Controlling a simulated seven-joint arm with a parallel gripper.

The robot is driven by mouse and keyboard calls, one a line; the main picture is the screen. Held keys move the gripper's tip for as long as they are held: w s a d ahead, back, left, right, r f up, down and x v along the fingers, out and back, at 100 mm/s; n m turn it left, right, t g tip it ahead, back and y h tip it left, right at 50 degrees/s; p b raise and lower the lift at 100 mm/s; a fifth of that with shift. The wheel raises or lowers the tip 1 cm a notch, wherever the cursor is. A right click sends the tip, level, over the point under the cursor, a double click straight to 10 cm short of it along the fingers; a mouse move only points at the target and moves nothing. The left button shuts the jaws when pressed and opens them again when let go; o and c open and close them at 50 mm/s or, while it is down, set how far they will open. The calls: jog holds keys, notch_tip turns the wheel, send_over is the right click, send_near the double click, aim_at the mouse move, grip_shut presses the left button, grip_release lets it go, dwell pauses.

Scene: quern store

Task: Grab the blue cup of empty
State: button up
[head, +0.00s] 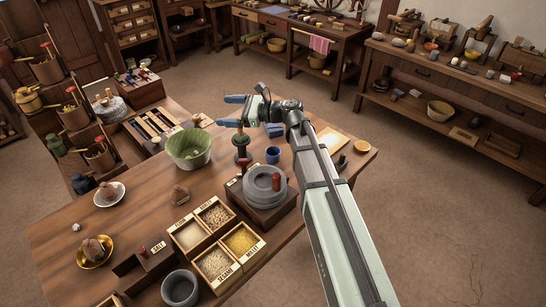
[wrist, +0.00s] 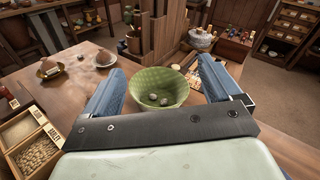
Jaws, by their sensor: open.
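A small blue cup (head: 273,154) stands upright on the wooden table in the head view, right of the green bowl and behind the grey quern. Its inside looks blue; at this size I cannot make out any contents. My gripper (head: 231,110) is above the table's far part, up and to the left of the cup in the picture. Its two blue fingers are spread apart with nothing between them. In the wrist view, the open gripper (wrist: 160,72) faces the green bowl, and the cup is not in sight there.
The green bowl (head: 189,147) holds a few small pale lumps. The round grey quern (head: 265,187) stands close to the cup. A dark spool-like object (head: 241,148) stands left of the cup. Grain boxes (head: 217,240) and a grey pot (head: 180,288) are nearer the front.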

jog(key=w+f+n+h, duration=0.1)
jog(key=h, duration=0.1)
jog(key=w+f+n+g+h, duration=0.1)
jog(key=n+h, duration=0.1)
jog(key=h, duration=0.1)
jog(key=w+f+n+h, duration=0.1)
jog(key=w+n+h, duration=0.1)
jog(key=shift+d+f+g+h, duration=0.1)
jog(key=shift+g+h, duration=0.2)
jog(key=shift+h, duration=0.1)
jog(key=w+d+f+n+h, duration=0.2)
jog(key=d+f+h, duration=0.1)
jog(key=d+h, duration=0.25)
jog(key=n+g+h, duration=0.2)
jog(key=h, duration=0.1)
send_over(273, 152)
jog(key=s, duration=0.2)
notch_tip(273, 152, down, 2)
jog(key=f, duration=0.1)
notch_tip(273, 152, down, 7)
jog(key=shift+w+a+f, duration=0.1)
jog(key=shift+a+f, duration=0.05)
jog(key=shift+s+f, duration=0.15)
jog(key=shift+f, duration=1.2)
jog(key=shift+s+f, duration=0.1)
jog(key=shift+f, duration=1.2)
jog(key=c, duration=1.1)
